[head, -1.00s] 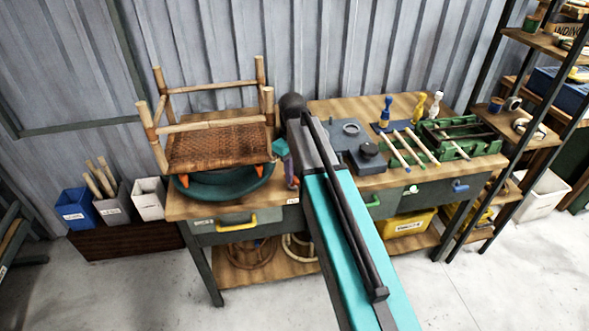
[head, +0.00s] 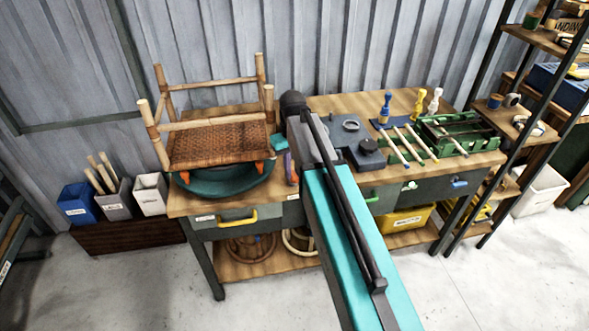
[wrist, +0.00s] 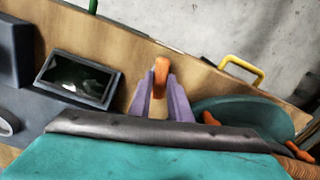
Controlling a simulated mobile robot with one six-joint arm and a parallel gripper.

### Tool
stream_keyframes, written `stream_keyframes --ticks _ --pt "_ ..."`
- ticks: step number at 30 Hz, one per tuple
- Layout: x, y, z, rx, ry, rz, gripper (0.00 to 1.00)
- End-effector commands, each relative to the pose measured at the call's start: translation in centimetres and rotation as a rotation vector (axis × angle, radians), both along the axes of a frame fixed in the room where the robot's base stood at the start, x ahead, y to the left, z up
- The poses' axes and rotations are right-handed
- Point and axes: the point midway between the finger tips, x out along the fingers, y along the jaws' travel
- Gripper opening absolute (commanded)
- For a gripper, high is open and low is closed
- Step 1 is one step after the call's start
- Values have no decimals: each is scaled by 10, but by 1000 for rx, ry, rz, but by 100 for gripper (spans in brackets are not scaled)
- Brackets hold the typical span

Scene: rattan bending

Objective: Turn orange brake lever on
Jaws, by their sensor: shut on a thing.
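The orange brake lever (wrist: 161,76) shows in the wrist view between the two purple fingers of my gripper (wrist: 160,92). My gripper is shut on it, and its orange end sticks out past the fingertips towards the bench's front edge. The lever's base is hidden. In the head view my gripper (head: 289,168) is partly behind my arm, just right of the round green turntable (head: 225,187), and the lever cannot be made out there. A woven rattan stool frame (head: 215,146) lies on the turntable, with orange clamps (head: 184,177) at the rim.
A yellow drawer handle (head: 238,222) is below the bench top. Green racks (head: 452,142) with rods stand right.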

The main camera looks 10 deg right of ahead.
Motion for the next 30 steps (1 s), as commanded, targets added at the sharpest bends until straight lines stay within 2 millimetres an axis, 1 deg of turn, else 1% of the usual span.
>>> stream_keyframes --ticks 1,2,3,5,14,19,23,30 --pt "1 0 1 1 -5 1 0" --pt "1 0 1 1 -5 1 19" --pt "1 0 1 1 -4 1 26" --pt "1 0 1 1 -4 1 36" --pt "1 0 0 0 -2 1 36" --pt "1 0 5 0 -2 1 36" --pt "1 0 13 0 -2 1 36" --pt "1 0 36 0 -2 1 36"
